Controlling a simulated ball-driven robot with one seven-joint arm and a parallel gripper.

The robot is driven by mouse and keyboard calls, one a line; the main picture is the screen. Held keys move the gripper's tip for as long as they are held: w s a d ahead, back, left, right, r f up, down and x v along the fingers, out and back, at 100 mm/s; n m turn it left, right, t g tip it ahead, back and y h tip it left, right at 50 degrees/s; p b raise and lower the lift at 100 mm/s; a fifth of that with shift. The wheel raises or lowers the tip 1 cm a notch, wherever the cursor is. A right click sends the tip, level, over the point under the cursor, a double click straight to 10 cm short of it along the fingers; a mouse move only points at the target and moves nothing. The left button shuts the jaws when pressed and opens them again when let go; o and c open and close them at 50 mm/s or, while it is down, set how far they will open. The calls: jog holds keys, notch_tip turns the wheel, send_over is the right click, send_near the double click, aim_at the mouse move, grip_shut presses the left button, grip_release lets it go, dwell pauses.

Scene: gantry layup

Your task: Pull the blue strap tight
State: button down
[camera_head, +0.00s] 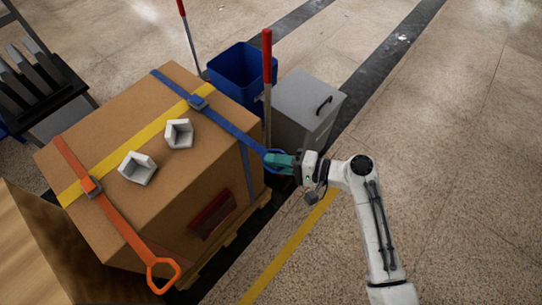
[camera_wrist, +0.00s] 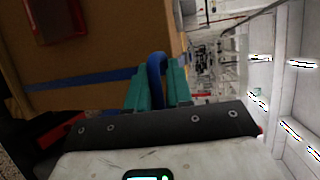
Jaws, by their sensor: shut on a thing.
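My gripper (camera_head: 284,160), with teal fingers, is shut on that loop, just off the box's right side. In the wrist view the loop (camera_wrist: 156,68) rises between the fingers (camera_wrist: 157,90), and a blue strap length (camera_wrist: 80,81) crosses the box's side.
An orange strap (camera_head: 110,213) with its own loop (camera_head: 163,275) lies over the box's left part. Two white corner pieces (camera_head: 137,168) sit on top. A blue bin (camera_head: 240,72), a grey cabinet (camera_head: 306,100) and red-topped poles (camera_head: 267,60) stand behind. Floor at right is clear.

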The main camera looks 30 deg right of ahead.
jog(key=shift+s+f, duration=0.25)
jog(key=shift+f, duration=0.2)
jog(key=c, duration=1.2)
grip_release()
jog(key=shift+w+r, duration=0.1)
jog(key=shift+r, duration=0.05)
jog(key=shift+r, duration=0.1)
jog(key=p+v, duration=0.1)
jog(key=v, duration=0.9)
jog(key=shift+s+d, duration=0.3)
